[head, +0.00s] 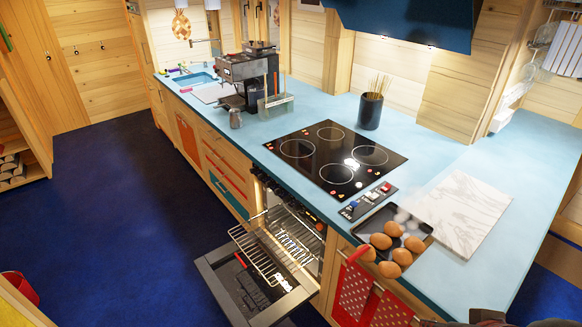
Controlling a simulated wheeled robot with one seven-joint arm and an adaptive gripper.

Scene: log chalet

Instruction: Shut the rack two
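The oven under the cooktop is open, with its dark door (232,291) folded down toward the floor. A wire rack (262,262) is drawn out of the oven and stands over the open door. More wire bars (292,246) show beside it at the oven mouth; I cannot tell whether they belong to a second rack. No label shows which rack is rack two. My gripper's fingers are not in view. Dark parts at the bottom right edge may be mine.
A black cooktop (337,156) is set in the blue counter (290,110) above the oven. A dark tray (371,234) with several eggs sits near the counter's front edge. Red towels (354,291) hang right of the oven. The blue floor (120,240) to the left is mostly clear.

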